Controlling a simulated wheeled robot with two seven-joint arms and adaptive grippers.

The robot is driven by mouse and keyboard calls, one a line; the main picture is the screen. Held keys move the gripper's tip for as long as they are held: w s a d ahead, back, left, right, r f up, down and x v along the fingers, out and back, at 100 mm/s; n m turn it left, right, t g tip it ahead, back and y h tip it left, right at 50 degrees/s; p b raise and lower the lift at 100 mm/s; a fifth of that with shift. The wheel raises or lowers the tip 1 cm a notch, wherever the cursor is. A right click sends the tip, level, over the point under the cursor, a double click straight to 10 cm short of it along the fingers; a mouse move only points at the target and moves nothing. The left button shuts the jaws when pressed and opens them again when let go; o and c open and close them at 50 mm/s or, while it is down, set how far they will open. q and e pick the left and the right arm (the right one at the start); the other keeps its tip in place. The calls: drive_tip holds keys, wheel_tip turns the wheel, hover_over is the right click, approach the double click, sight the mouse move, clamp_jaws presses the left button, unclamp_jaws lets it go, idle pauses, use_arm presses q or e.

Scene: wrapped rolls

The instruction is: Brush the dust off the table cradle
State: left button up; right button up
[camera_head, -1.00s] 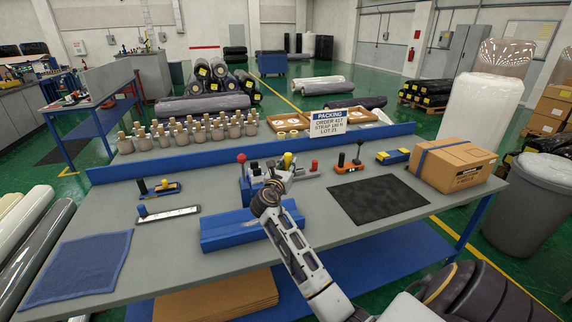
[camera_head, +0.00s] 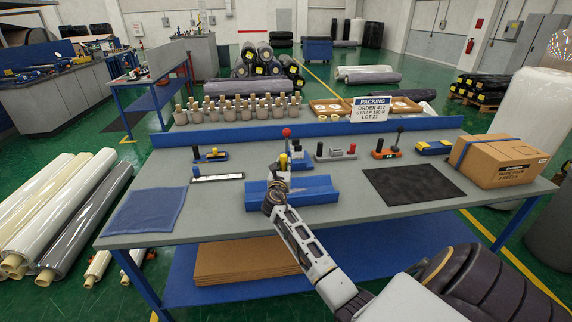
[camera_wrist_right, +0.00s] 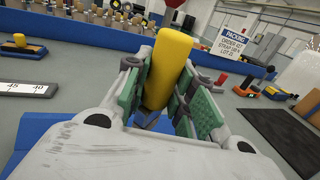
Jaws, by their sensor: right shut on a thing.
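The table cradle (camera_head: 315,190) is a long blue block with a trough, lying on the grey table in the head view; its blue surface also shows in the right wrist view (camera_wrist_right: 40,130). My right gripper (camera_head: 281,168) is over the cradle's left half and hides part of it. Its green-padded fingers (camera_wrist_right: 168,88) are shut on a thick yellow handle (camera_wrist_right: 168,65), which points up. The handle's lower end is mostly hidden, so I cannot tell whether it touches the cradle. Dust on the cradle is too small to tell. My left gripper is out of view.
Behind the cradle are a red-knobbed device (camera_head: 287,133) and a low blue rail (camera_head: 330,131). A black mat (camera_head: 413,186) and a strapped carton (camera_head: 498,161) lie right; a blue cloth (camera_head: 146,211) and a ruler (camera_head: 217,178) lie left. Table between cloth and cradle is clear.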

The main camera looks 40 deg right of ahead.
drive_tip(key=shift+w+a+r+n+t+y, duration=0.2)
drive_tip(key=shift+w+a+n+t+y, duration=0.15)
drive_tip(key=shift+a, duration=0.25)
drive_tip(key=shift+w+a+y, duration=0.25)
drive_tip(key=shift+w, duration=0.15)
drive_tip(key=shift+r, duration=0.1)
